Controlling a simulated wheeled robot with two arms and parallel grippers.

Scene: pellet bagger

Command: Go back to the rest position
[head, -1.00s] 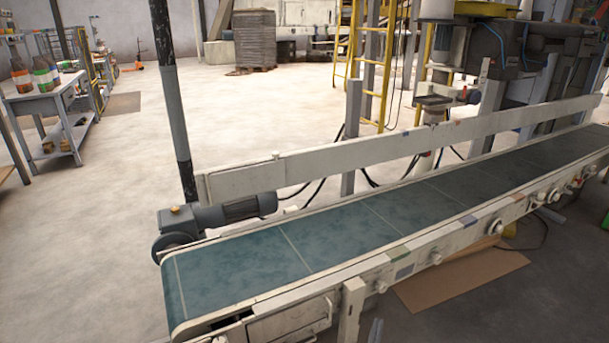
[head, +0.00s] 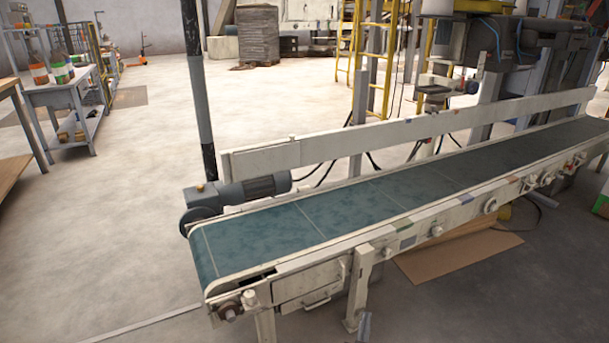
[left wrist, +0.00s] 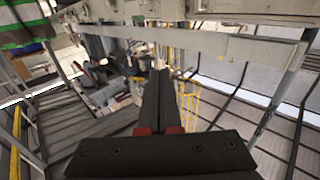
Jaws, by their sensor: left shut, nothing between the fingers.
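My left gripper (left wrist: 160,72) shows in the left wrist view as two long dark fingers with red parts at their base. The fingers are together and nothing is between them. In the head view only a small grey piece, perhaps its tip, shows at the bottom edge; I cannot be sure. My right gripper is in neither view.
A conveyor with a green belt (head: 340,222) runs from front left to back right. Its motor (head: 240,190) and a dark post (head: 205,110) stand at its left end. A bench with bottles (head: 70,92) stands far left. The floor (head: 130,200) between is clear.

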